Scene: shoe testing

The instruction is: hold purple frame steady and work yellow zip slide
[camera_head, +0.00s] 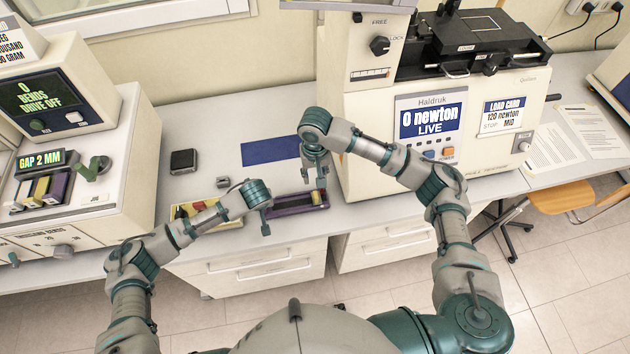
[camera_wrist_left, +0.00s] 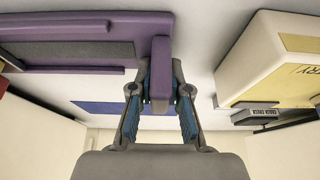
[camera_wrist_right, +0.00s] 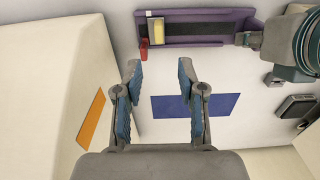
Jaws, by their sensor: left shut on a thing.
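The purple frame (camera_head: 290,207) lies on the grey bench in front of the white tester, with a dark strip along its middle. Its yellow zip slide (camera_head: 316,197) sits near the right end in the head view; the slide also shows in the right wrist view (camera_wrist_right: 157,30). My left gripper (camera_head: 265,227) is shut on a purple end tab (camera_wrist_left: 160,70) at the frame's left end. My right gripper (camera_wrist_right: 158,70) is open and empty, above the bench near the slide end.
A blue mat (camera_head: 270,151) lies behind the frame. A yellow tray (camera_head: 228,222) with dark and red items is left of it, partly behind my left arm. The white tester (camera_head: 375,165) stands close on the right. A dark block (camera_head: 183,161) sits further left.

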